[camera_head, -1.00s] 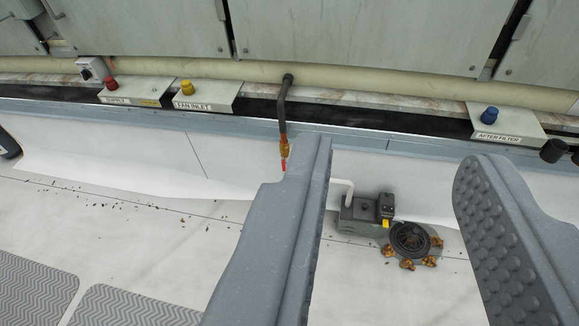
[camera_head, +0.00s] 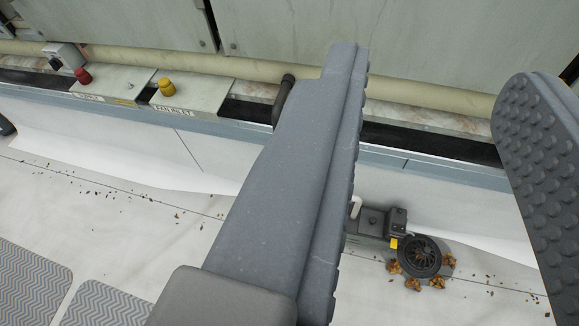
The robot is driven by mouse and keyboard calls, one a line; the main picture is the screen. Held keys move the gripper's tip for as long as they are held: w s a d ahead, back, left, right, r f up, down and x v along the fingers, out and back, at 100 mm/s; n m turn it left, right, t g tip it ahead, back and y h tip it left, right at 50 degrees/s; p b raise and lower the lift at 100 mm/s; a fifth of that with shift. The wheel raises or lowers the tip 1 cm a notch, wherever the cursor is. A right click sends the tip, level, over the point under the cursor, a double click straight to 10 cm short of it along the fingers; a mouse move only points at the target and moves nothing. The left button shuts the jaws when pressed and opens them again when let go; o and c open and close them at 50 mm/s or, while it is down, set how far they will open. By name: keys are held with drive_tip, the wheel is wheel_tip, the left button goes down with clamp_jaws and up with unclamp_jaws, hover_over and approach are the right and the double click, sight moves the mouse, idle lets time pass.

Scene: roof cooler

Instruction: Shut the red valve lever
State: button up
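My gripper (camera_head: 440,110) is open, with its two grey padded fingers wide apart and nothing between them. The red valve lever is hidden behind the left finger. Only the upper bend of the dark pipe (camera_head: 284,98) that bears the valve shows, just left of that finger's upper part. I cannot tell the lever's angle or whether the finger touches it.
A grey pump-like unit (camera_head: 375,220) and a round black drain grate (camera_head: 419,257) with brown leaves lie beyond the fingers. Boxes with a red knob (camera_head: 83,76) and a yellow knob (camera_head: 166,87) stand at left. A beige pipe (camera_head: 420,88) runs along the cabinets.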

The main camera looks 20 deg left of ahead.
drive_tip(key=shift+w+a+y, duration=0.3)
drive_tip(key=shift+w+a, duration=0.25)
